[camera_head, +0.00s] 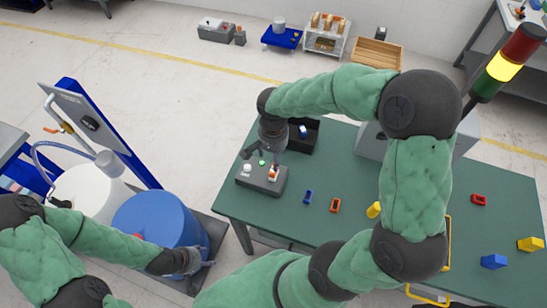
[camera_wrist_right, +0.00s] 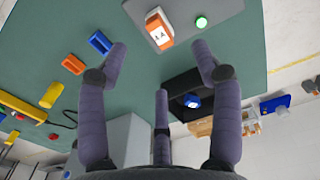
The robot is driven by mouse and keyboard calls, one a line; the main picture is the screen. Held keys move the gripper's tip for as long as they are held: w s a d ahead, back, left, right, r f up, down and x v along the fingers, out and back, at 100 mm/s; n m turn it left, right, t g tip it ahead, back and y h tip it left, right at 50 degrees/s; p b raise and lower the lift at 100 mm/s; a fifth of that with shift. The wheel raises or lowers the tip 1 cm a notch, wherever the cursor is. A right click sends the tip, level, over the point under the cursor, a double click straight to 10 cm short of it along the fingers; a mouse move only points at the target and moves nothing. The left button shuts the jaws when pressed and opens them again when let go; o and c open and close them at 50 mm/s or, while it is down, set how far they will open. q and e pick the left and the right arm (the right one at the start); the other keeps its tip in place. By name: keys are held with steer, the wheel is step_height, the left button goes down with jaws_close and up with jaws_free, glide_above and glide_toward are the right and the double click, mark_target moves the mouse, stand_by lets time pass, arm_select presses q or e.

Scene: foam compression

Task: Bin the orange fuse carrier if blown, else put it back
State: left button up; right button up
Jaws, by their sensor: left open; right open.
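An orange fuse carrier (camera_head: 273,173) with a white label stands on the grey tester box (camera_head: 257,184), beside a lit green lamp (camera_head: 262,162). In the right wrist view the carrier (camera_wrist_right: 158,28) shows beyond my fingertips, its label marking too small to read surely. My right gripper (camera_head: 272,145) is open and empty, above and just behind the tester; its spread fingers (camera_wrist_right: 160,55) touch nothing. A black bin (camera_head: 303,148) beside the gripper holds a blue piece (camera_wrist_right: 190,100). My left gripper (camera_head: 190,262) is open and empty near the blue drum.
A blue carrier (camera_head: 308,196), another orange carrier (camera_head: 335,205) and a yellow piece (camera_head: 374,209) lie on the green table (camera_head: 300,225). More red, blue and yellow pieces lie at right. A blue drum (camera_head: 150,220) stands left of the table.

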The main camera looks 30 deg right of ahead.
steer(key=shift+d+r, duration=0.1)
steer(key=shift+r, duration=0.05)
stand_by(0.3)
step_height(320, 180, down, 8)
steer(key=b, duration=0.6)
steer(key=shift+f+b, duration=0.45)
steer(key=shift+f, duration=0.15)
stand_by(0.8)
